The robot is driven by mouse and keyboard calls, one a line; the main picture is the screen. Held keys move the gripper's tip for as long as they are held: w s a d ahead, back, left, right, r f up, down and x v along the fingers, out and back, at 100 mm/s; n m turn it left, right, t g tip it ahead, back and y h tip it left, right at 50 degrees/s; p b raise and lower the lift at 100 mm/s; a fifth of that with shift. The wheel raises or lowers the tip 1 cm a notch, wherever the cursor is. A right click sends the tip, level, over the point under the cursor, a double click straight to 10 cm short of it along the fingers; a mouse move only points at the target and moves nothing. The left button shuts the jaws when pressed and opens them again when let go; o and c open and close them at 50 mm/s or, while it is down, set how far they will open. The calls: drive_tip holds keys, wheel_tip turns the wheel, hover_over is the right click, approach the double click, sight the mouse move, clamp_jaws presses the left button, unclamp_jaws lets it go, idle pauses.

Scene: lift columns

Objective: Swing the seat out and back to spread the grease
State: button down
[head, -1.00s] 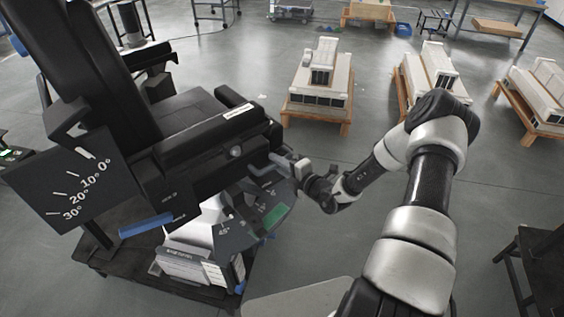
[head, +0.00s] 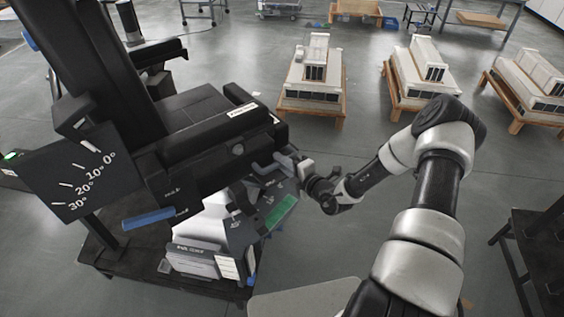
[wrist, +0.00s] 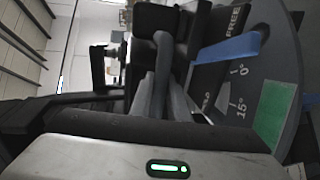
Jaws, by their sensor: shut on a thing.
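The black seat (head: 205,115) with its tall backrest (head: 95,70) stands at the left in the head view, on a pale column. A grey handle (head: 281,160) juts from the seat's front side. My gripper (head: 297,166) is at this handle and shut on it; the fingertips are partly hidden. Below the seat is a dark angle plate with a green patch (head: 281,211). The wrist view shows this green patch (wrist: 275,125), the 0° and 15° marks, and a blue lever (wrist: 230,48) beside the word FREE. No grease is visible.
A tilt scale plate (head: 75,175) hangs at the seat's left. The column stands on a dark low platform (head: 105,262). Pale model blocks on wooden stands (head: 312,113) lie beyond my arm. A dark table (head: 530,250) is at the right. Open floor lies between.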

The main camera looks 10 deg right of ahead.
drive_tip(key=shift+s+a, duration=0.1)
drive_tip(key=shift+a, duration=0.15)
drive_tip(key=c, duration=1.7)
unclamp_jaws()
drive_tip(key=shift+c, duration=0.2)
drive_tip(key=shift+o, duration=0.3)
drive_tip(key=shift+d, duration=0.1)
drive_tip(key=shift+d, duration=0.1)
drive_tip(key=shift+s+d+r, duration=0.1)
drive_tip(key=shift+s+d, duration=0.15)
drive_tip(key=p+v, duration=0.1)
drive_tip(key=v, duration=1.5)
drive_tip(key=shift+s, duration=0.25)
drive_tip(key=shift+d, duration=0.1)
